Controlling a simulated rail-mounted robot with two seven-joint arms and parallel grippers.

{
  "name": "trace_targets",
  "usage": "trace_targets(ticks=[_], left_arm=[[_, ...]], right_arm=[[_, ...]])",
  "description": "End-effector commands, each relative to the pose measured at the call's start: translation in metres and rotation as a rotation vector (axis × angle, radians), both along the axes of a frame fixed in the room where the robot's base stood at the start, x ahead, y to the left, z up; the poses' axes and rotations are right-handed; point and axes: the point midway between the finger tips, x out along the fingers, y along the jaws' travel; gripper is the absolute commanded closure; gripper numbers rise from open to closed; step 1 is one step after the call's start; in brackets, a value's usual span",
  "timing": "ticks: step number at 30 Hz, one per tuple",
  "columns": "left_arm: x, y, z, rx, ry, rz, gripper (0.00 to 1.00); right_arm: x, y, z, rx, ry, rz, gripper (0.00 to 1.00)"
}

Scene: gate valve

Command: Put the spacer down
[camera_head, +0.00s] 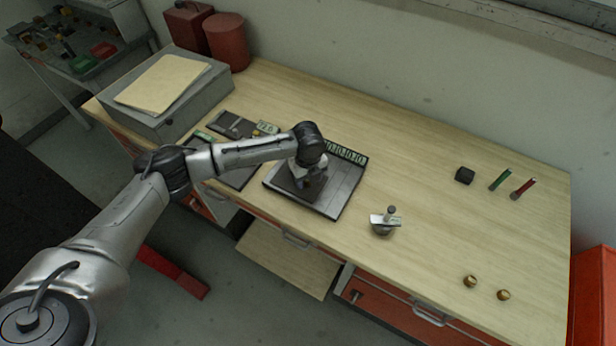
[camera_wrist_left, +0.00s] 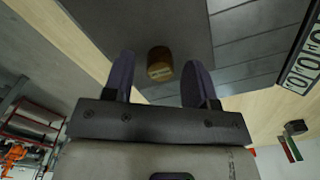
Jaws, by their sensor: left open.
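A small brown, brass-toned cylinder, apparently the spacer (camera_wrist_left: 160,62), shows in the left wrist view against a dark flat surface. It lies between the two purple-grey fingers of my left gripper (camera_wrist_left: 157,66), with a visible gap on each side. In the head view my left gripper (camera_head: 306,180) points down over the dark tray (camera_head: 343,192) near the middle of the bench. The gripper is open. In the head view the spacer is hidden or too small to make out under the gripper. My right gripper is in neither view.
A grey part with a knob (camera_head: 385,223) stands right of the tray. Two brass pieces (camera_head: 470,281) sit near the front right. A black block (camera_head: 465,175) and green and red sticks (camera_head: 523,188) lie farther back. A grey box (camera_head: 165,95) is at left. Bench between is clear.

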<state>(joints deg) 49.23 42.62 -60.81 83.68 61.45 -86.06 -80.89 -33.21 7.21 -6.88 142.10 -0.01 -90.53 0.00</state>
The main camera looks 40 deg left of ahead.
Motion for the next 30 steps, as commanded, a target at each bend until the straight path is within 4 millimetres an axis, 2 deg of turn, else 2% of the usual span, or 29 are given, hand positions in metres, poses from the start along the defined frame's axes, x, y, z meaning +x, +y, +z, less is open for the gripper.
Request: trace_targets(ticks=[5,18,24,30], left_arm=[[0.001,0.0,0.018,-0.001,-0.003,0.001,0.48],[0.001,0.0,0.096,0.0,-0.003,-0.001,0.48],[0.001,0.0,0.116,-0.001,-0.002,0.001,0.48],[0.0,0.0,0.122,-0.001,0.0,0.001,0.48]], right_arm=[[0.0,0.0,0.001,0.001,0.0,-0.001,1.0],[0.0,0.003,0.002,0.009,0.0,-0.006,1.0],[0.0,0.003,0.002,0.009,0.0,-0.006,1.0],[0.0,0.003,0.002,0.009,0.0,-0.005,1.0]])
